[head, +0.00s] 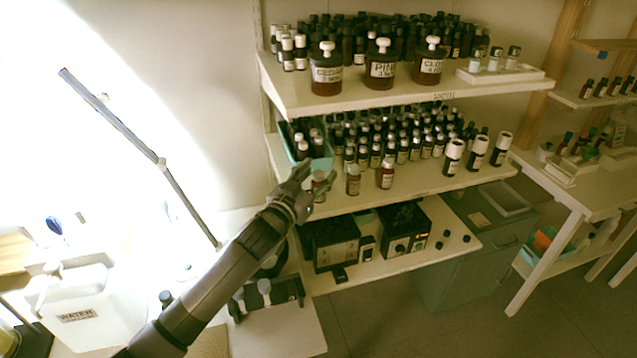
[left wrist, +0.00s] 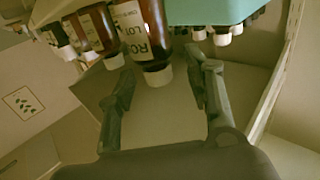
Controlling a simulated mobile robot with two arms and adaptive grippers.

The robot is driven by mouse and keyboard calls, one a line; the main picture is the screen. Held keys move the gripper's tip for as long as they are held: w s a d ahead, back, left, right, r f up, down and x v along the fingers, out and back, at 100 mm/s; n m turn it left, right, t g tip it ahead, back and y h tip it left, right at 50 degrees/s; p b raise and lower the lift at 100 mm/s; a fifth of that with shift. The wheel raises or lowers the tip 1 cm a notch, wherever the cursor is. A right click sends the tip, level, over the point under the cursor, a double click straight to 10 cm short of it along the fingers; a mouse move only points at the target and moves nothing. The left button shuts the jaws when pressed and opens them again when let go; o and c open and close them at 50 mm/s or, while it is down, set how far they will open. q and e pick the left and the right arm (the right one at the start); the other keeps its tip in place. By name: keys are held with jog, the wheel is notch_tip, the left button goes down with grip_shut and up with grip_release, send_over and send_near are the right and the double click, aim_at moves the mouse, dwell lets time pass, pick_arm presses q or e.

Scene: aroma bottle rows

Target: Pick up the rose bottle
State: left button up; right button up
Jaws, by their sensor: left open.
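The rose bottle (head: 319,186) is a brown bottle with a white cap at the front left of the middle shelf. In the left wrist view, which looks upside down, its label (left wrist: 136,32) shows the letters "RO". My left gripper (head: 320,171) reaches in from the front left at this bottle and partly hides it. In the left wrist view the fingers of my left gripper (left wrist: 160,74) are open, one on each side of the bottle's white cap, with gaps on both sides. My right gripper does not show.
Two similar brown bottles (head: 353,181) (head: 386,174) stand to the right. A teal bin (head: 287,146) with bottles is close behind, and dense bottle rows fill the shelf's back. The upper shelf (head: 300,101) is overhead, with large jars (head: 326,72) on it.

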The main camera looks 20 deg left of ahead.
pick_arm(q)
jog(key=shift+w+d+f, duration=0.1)
jog(key=shift+w, duration=0.4)
jog(key=shift+c, duration=0.3)
jog(key=shift+s, duration=0.1)
grip_shut()
